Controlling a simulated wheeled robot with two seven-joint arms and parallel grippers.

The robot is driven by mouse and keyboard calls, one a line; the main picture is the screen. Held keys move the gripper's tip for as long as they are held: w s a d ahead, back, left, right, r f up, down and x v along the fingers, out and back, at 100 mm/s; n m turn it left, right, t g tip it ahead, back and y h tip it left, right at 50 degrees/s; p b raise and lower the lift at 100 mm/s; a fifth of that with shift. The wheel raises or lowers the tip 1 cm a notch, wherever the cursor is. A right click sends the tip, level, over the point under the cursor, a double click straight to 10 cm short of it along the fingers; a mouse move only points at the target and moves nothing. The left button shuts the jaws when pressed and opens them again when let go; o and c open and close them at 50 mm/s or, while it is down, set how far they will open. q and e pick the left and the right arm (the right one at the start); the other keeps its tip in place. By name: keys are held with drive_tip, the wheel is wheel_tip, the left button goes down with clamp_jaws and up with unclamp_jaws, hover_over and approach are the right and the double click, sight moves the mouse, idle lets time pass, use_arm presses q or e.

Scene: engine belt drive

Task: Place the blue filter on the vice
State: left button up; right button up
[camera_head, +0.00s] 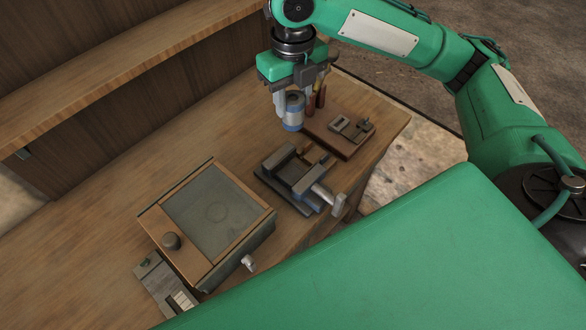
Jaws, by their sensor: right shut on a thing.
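The blue filter (292,112) is a small cylinder with a grey upper part and a blue band near its bottom. My right gripper (293,95) is shut on it from above, and the filter hangs upright in the jaws. It shows above the back of the vice (299,177), near the left end of a wooden tool board; I cannot tell whether it touches the table. The vice is dark grey metal with a lighter screw end pointing to the lower right. Its top looks empty. My left gripper is not in view.
The wooden tool board (346,145) carries a small metal device (352,127) and upright red-handled tools (316,99). A wooden box with a glass top (215,212) stands left of the vice. A grey device (165,287) lies in front. The table's left part is clear.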

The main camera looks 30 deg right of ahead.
sight(293, 125)
wheel_tip(293, 125, down, 19)
drive_tip(key=shift+f+p, duration=0.1)
drive_tip(key=shift+p, duration=1.05)
drive_tip(key=shift+f, duration=0.1)
drive_tip(key=o, duration=0.8)
drive_tip(key=shift+r+b, duration=1.1)
drive_tip(key=shift+r, duration=5.05)
